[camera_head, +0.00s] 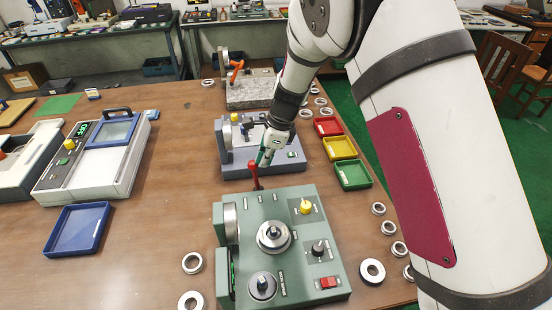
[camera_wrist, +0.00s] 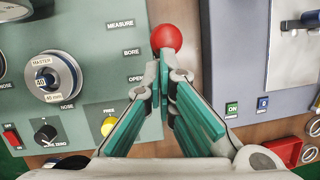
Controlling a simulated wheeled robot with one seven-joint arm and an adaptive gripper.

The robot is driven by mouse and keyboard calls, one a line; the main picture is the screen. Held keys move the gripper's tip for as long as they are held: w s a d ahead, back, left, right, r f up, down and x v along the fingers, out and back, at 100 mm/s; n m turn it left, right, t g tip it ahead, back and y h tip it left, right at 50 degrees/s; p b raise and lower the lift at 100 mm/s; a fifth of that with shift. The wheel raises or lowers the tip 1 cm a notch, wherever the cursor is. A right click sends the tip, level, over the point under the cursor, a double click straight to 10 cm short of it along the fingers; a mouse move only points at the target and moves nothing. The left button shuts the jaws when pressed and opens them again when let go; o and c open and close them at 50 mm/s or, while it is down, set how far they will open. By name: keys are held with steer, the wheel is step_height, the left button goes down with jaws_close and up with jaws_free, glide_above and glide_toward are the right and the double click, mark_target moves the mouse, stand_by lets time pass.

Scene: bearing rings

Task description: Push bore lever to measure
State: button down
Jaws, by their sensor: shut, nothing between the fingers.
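The green bore gauge machine (camera_head: 297,228) stands on the table; its panel (camera_wrist: 95,60) carries the labels MEASURE, BORE and OPEN in the wrist view. The red bore lever (camera_head: 255,177) rises at its far edge. Its round red knob (camera_wrist: 166,38) shows in the wrist view beside these labels. My gripper (camera_head: 262,160) is shut and empty, pointing down close to the lever's top. In the wrist view, its green fingertips (camera_wrist: 163,66) meet just below the knob in the picture; I cannot tell whether they touch it. The lever's shaft is hidden in the wrist view.
A grey-blue machine (camera_head: 235,160) stands just beyond the green one. Red, yellow and green trays (camera_head: 352,185) and several loose rings (camera_head: 372,271) lie to the right. A blue tray (camera_head: 62,248) sits left; the table between is mostly clear.

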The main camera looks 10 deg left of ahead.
steer(key=shift+s+a+h, duration=0.3)
steer(key=shift+a+h, duration=0.1)
steer(key=shift+a, duration=0.4)
steer(key=shift+s+a+f+p, duration=0.1)
steer(key=shift+s+a+p, duration=0.1)
steer(key=shift+a, duration=0.6)
steer(key=shift+s+a+f+p, duration=0.1)
steer(key=shift+s+a+p, duration=0.1)
steer(key=shift+a, duration=0.55)
steer(key=shift+r, duration=0.1)
steer(key=v, duration=1.3)
steer(key=shift+s, duration=0.2)
